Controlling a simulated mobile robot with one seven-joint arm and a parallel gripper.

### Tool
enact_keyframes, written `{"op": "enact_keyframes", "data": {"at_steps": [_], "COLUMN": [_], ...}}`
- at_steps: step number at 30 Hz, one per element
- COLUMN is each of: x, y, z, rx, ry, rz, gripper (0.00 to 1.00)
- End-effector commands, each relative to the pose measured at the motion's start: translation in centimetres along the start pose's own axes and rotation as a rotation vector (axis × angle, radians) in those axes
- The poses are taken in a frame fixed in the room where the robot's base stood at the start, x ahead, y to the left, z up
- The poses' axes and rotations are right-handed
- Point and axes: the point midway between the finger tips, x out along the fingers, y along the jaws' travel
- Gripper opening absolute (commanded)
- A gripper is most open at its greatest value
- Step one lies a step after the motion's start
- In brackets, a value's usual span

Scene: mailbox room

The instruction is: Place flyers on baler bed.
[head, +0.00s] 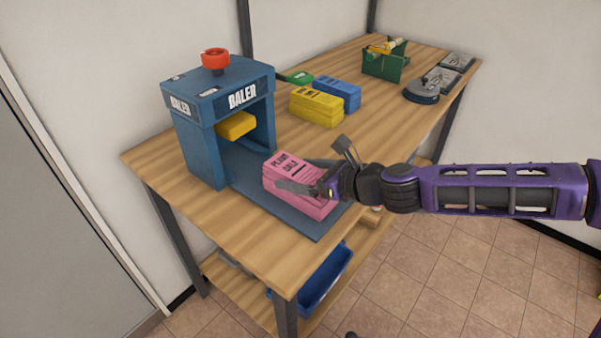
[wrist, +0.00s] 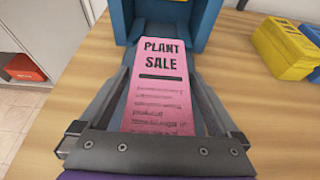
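A stack of pink flyers (head: 314,206), its top marked PLANT SALE, is over the dark bed (head: 258,194) of the blue baler (head: 199,144). It appears to rest on the bed; its underside is hidden. In the wrist view the flyers (wrist: 162,85) run lengthwise between my fingers, facing the baler opening. My gripper (head: 292,173) is around the stack, one finger along each long side. The fingertips are very close to the sides; whether they press on the paper is unclear. The wrist view shows the gripper (wrist: 161,74) from behind.
A yellow block (head: 235,124) hangs inside the baler frame under a red knob (head: 215,59). Yellow (head: 316,107) and blue (head: 337,93) stacks stand behind on the wooden table (head: 190,217). A green holder (head: 385,60) and a round grey item (head: 421,91) are farther back right. A blue bin (head: 325,278) sits below.

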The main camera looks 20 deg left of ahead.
Motion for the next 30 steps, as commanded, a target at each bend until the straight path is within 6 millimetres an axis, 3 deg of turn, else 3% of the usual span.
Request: {"op": "enact_keyframes", "data": {"at_steps": [11,24,30], "x": [-0.9,-8.9,-11.2], "y": [-0.1,-0.1,-0.1], "z": [0.3,0.4,0.3], "rx": [0.0,0.002,0.0], "ry": [0.001,0.001,0.001], "rz": [-0.002,-0.005,-0.002], "gripper": [1.0,1.0,1.0]}}
